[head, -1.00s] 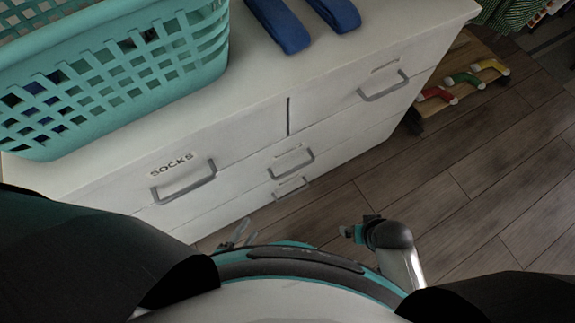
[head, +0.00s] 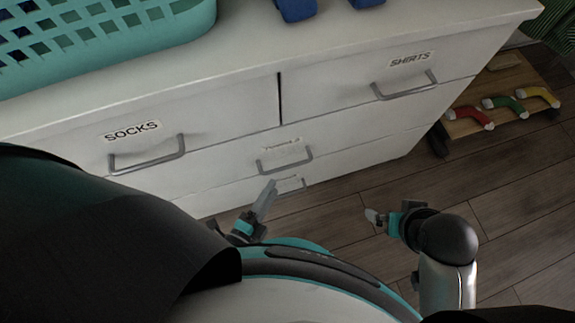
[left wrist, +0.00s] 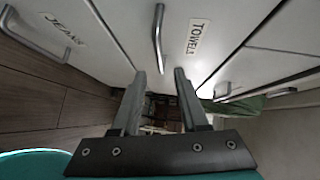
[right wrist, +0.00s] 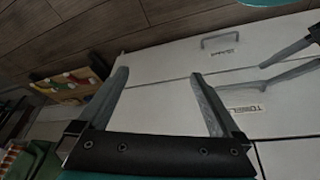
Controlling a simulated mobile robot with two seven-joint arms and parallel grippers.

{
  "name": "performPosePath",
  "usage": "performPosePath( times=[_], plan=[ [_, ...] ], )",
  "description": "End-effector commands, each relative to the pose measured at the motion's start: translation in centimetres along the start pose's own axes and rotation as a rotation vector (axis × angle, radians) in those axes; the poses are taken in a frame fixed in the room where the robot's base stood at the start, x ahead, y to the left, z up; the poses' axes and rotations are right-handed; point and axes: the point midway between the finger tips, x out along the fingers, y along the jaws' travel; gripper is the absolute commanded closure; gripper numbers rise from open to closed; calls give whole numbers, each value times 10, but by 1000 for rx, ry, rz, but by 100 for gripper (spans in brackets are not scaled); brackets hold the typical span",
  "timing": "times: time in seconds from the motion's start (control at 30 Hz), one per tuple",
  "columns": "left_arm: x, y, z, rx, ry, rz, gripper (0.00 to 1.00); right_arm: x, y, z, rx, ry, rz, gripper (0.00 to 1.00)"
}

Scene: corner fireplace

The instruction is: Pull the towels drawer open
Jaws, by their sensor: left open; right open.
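The towels drawer (head: 220,161) is the wide middle drawer of a white dresser and looks shut. Its grey bar handle (head: 285,164) sits under a label (head: 283,146) that is faint in the head view. In the left wrist view the label reads TOWELS (left wrist: 198,37), beside the upright-looking handle (left wrist: 158,38). My left gripper (head: 268,192) is open and empty, low in front of the drawer. The handle lies beyond its fingertips, in line with the gap (left wrist: 160,74). My right gripper (head: 373,217) is open and empty, off to the right over the floor.
The socks drawer (head: 215,118) and shirts drawer (head: 345,90) are above, and the jeans drawer (left wrist: 35,75) below. A teal basket (head: 130,38) and blue items (head: 296,10) are on top. A low wooden rack (head: 508,85) with colourful stockings stands right. Floor (head: 500,190) is clear in front.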

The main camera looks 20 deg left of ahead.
Motion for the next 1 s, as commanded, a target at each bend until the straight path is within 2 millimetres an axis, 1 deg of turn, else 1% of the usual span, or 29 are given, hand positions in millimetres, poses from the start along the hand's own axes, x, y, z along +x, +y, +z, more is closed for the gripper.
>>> performPosePath(
  times=[0.03,0.1,0.2,0.33,0.43,0.63,1.0],
  plan=[
    [13,1,0,-1,2,-4,56,-3,0,-1,0,9,1,0],
    [28,2,0,-2,1,-3,56,-10,0,-4,0,20,2,0],
    [49,2,0,-1,1,-3,56,-21,1,-7,1,36,3,0],
    [71,2,0,-2,1,-2,56,-34,1,-10,1,57,4,0],
    [79,2,0,-2,0,0,56,-28,-4,-16,-5,99,-9,0],
    [90,1,0,-2,0,1,56,-23,-11,-25,-11,165,-27,0],
    [93,1,0,-2,0,1,56,-23,-13,-28,-13,187,-31,0]
  ],
)
